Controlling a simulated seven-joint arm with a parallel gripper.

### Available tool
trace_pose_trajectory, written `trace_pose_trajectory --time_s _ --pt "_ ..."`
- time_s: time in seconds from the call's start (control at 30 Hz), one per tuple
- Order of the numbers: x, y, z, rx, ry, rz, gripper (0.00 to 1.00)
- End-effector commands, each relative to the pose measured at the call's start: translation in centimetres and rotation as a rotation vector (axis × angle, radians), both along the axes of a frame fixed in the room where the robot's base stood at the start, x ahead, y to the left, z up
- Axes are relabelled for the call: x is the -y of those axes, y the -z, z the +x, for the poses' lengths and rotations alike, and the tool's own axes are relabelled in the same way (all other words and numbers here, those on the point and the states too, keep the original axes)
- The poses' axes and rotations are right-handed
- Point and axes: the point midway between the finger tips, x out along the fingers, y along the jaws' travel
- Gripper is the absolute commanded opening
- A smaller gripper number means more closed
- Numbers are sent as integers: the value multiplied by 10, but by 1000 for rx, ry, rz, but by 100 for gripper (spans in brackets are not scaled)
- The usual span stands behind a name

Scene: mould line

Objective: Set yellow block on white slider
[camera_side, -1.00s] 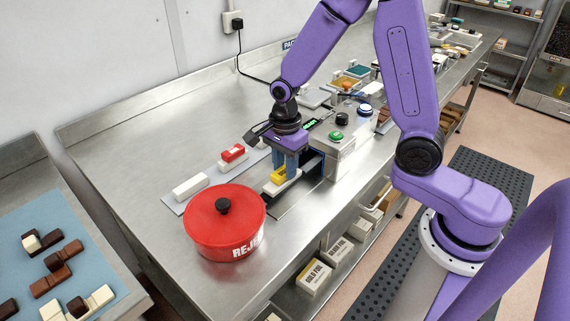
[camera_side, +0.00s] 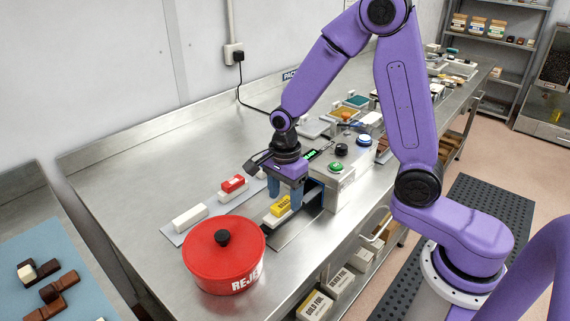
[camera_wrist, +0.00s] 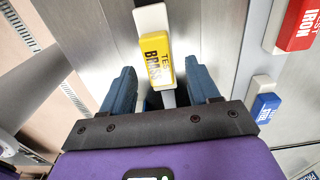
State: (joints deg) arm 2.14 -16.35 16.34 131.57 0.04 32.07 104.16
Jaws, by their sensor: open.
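The yellow block (camera_side: 281,206), marked "TEST BRASS" in the wrist view (camera_wrist: 157,59), rests on the white slider (camera_side: 272,219). The slider also shows in the wrist view (camera_wrist: 150,18), its white end past the block. My gripper (camera_side: 284,194) is open just above and behind the block in the side view. In the wrist view its two blue fingers (camera_wrist: 163,92) stand wide apart, one to each side of the block's near end, with gaps between them and the block. The slider's track is partly hidden by my gripper.
A red lidded pot (camera_side: 222,262) stands close at the front left. A red block (camera_side: 233,184) and a blue block (camera_wrist: 266,107) sit on white pieces on a pale strip. A machine box with a green button (camera_side: 336,167) stands to the right.

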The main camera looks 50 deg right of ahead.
Motion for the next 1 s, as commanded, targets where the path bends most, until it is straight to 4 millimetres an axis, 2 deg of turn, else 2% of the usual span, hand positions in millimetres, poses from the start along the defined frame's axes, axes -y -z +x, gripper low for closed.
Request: trace_pose_trajectory --time_s 0.17,0.7,0.83,1.0 --pt "-1 -27 1 7 -1 2 61" --pt "0 -137 1 6 0 1 61" --pt "0 -154 0 4 -1 1 61" --pt "-1 -165 -1 1 -7 0 61"
